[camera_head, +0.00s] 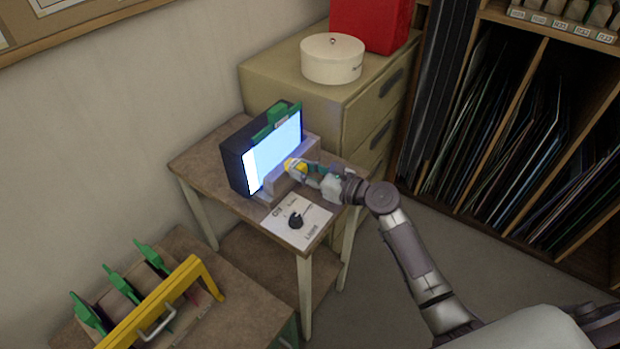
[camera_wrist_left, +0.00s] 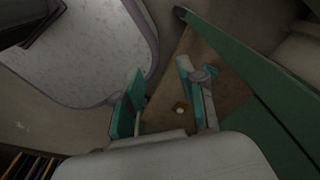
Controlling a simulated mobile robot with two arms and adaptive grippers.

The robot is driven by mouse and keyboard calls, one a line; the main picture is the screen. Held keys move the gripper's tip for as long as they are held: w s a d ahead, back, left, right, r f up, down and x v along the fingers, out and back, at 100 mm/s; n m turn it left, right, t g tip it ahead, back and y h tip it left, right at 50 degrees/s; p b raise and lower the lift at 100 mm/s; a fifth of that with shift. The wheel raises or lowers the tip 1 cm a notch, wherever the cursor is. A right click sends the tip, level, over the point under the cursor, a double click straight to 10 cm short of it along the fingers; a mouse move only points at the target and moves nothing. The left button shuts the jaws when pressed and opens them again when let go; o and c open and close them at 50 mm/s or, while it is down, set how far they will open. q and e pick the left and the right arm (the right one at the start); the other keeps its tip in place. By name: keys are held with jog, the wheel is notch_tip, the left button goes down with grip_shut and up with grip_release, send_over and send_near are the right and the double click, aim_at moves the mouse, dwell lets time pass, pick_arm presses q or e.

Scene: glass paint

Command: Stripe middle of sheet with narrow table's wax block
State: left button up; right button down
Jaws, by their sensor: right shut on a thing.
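The narrow table (camera_head: 205,160) stands against the wall. On it, a dark light box (camera_head: 238,165) glows, and a pale, brightly lit sheet (camera_head: 278,150) stands upright at its front, with a green clamp (camera_head: 276,117) at the top edge. My right gripper (camera_head: 297,167) is shut on a small yellow block (camera_head: 292,164), which looks like the wax block. It is in front of the sheet's lower part; I cannot tell whether the block touches it. My left gripper (camera_wrist_left: 160,105) is open and empty in the left wrist view, and out of the head view.
A panel with a black knob (camera_head: 296,221) is at the table's front. A lower bench at bottom left holds a yellow-handled rack (camera_head: 160,305) with green clamps. A drawer cabinet (camera_head: 350,105) with a white round box (camera_head: 332,60) stands behind. Shelves of sheets are at right.

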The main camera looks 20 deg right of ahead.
aim_at(288, 165)
jog(key=shift+t+y, duration=0.5)
jog(key=shift+f+b+x, duration=0.2)
jog(key=shift+b+x, duration=0.85)
jog(key=shift+b, duration=0.1)
jog(key=shift+f+b+x, duration=0.2)
jog(key=shift+b+x, duration=0.85)
jog(key=shift+b, duration=0.1)
jog(key=shift+w+r, duration=0.1)
jog(key=shift+w, duration=0.05)
jog(key=shift+x, duration=1)
